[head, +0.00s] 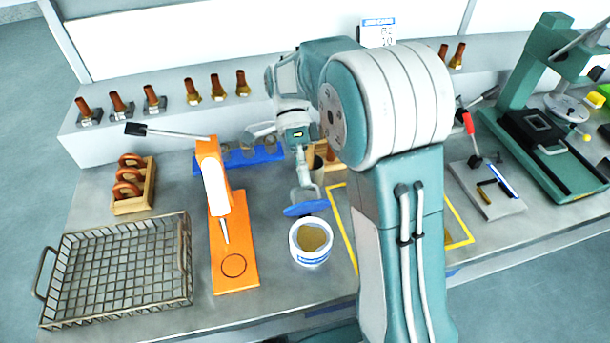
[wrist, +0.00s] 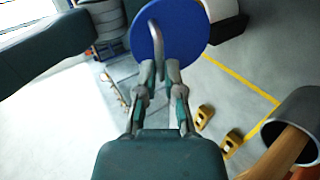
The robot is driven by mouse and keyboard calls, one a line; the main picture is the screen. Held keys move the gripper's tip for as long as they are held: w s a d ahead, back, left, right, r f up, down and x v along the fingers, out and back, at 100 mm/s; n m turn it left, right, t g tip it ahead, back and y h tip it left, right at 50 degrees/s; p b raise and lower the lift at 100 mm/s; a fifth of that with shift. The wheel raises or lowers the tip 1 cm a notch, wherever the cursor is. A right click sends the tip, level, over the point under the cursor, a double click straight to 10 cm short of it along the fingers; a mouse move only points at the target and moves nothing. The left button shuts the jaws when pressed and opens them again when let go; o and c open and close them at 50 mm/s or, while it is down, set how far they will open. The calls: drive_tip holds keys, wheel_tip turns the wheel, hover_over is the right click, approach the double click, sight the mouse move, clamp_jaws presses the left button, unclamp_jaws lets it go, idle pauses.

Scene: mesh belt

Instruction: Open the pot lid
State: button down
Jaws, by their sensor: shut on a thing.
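The pot (head: 311,258) is a white round tub with a blue band, standing upright on the bench with its top uncovered and tan contents showing. The pot lid (head: 306,209) is a blue disc, above and just behind the pot's rim and apart from it. My gripper (head: 304,186) is shut on the lid's grey handle. In the wrist view the lid (wrist: 183,35) is beyond my fingertips (wrist: 160,72), with the handle between them. The pot is not clearly visible in the wrist view.
An orange press (head: 236,262) stands left of the pot, with a wire basket (head: 120,270) farther left. A holder with wooden handles (head: 325,158) is close behind my gripper. A yellow frame (head: 342,222) lies to the right. Bare bench separates the press and pot.

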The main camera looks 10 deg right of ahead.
drive_tip(key=shift+w+f+g, duration=0.25)
drive_tip(key=shift+f+g, duration=0.05)
drive_tip(key=shift+g, duration=0.1)
drive_tip(key=c, duration=0.8)
unclamp_jaws()
drive_tip(key=shift+o, duration=0.2)
drive_tip(key=shift+a, duration=0.15)
drive_tip(key=shift+r, duration=0.2)
